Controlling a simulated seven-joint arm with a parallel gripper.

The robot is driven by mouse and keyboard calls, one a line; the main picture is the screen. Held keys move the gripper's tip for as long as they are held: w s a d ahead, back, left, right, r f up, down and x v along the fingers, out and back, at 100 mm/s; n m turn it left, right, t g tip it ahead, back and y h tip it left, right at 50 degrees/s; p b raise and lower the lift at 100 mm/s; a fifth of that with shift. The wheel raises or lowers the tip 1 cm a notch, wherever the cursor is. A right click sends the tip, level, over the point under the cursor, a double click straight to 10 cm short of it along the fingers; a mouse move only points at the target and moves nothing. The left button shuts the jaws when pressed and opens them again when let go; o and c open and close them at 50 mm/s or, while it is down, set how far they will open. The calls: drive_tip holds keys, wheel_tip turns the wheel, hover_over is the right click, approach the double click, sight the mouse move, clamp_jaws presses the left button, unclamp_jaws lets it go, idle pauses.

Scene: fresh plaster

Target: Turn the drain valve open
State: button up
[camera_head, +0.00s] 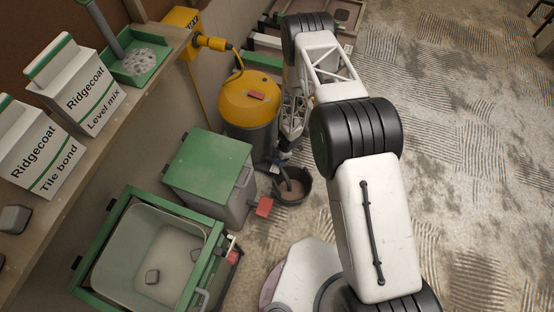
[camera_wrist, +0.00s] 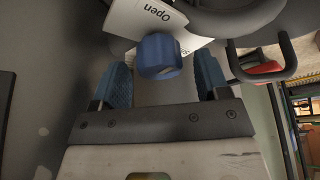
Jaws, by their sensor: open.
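The drain valve's blue handle (camera_wrist: 159,56) shows in the wrist view, in front of a white label (camera_wrist: 140,17) with the word "Open" upside down; a second word is mostly hidden behind the handle. My gripper (camera_wrist: 162,80) is open, with one blue fingertip to each side of the handle and visible gaps between. In the head view my gripper (camera_head: 283,156) is low beside the grey drum of the yellow-topped vacuum (camera_head: 249,100). The valve itself cannot be made out there.
A black bucket (camera_head: 304,184) stands just below my gripper. A green-lidded grey box (camera_head: 208,165) and a green-framed tub (camera_head: 120,235) are to the left. A shelf (camera_head: 95,155) holds Ridgecoat cartons.

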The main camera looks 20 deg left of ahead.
drive_tip(key=v, duration=0.6)
drive_tip(key=shift+r, duration=0.35)
drive_tip(key=shift+w+d, duration=0.1)
drive_tip(key=shift+w, duration=0.05)
idle(0.3)
